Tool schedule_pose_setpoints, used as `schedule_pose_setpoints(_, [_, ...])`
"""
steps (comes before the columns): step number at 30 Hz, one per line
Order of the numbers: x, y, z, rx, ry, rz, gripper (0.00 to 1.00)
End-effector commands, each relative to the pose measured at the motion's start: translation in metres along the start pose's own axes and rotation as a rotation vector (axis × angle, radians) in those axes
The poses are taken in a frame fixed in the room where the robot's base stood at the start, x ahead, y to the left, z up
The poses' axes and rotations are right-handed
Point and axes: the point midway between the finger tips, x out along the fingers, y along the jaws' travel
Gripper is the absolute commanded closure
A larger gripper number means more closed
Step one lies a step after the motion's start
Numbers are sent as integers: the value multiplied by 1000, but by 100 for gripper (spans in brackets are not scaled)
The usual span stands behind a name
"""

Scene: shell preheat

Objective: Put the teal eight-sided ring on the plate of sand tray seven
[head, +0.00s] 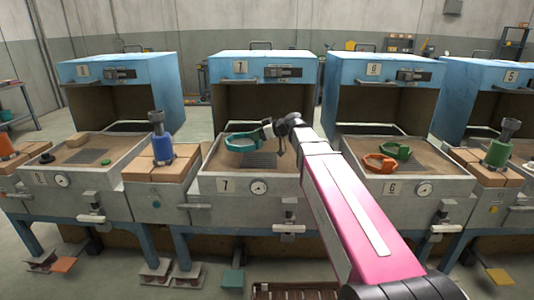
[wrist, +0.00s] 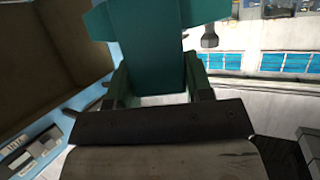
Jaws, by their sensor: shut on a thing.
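The teal eight-sided ring (head: 246,142) is in my gripper (head: 262,133), above sand tray seven (head: 209,184) in the head view. The gripper is shut on the ring's right side. In the wrist view the teal ring (wrist: 145,50) fills the upper middle, between the fingers of my gripper (wrist: 155,80). The dark slotted plate (head: 260,159) of tray seven lies in the sand below and slightly right of the ring. The head view does not clearly show whether the ring touches the sand.
The blue hood (head: 262,64) marked 7 stands open behind the tray. Tray six (head: 375,182) on the right holds an orange ring (head: 380,163) and a green ring (head: 396,150).

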Motion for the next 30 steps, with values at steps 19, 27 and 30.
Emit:
schedule_pose_setpoints(19, [-4,90,62,2,1,2,87])
schedule_pose_setpoints(27, [6,90,88,4,-1,3,87])
schedule_pose_setpoints(30, [10,90,98,2,0,3,87])
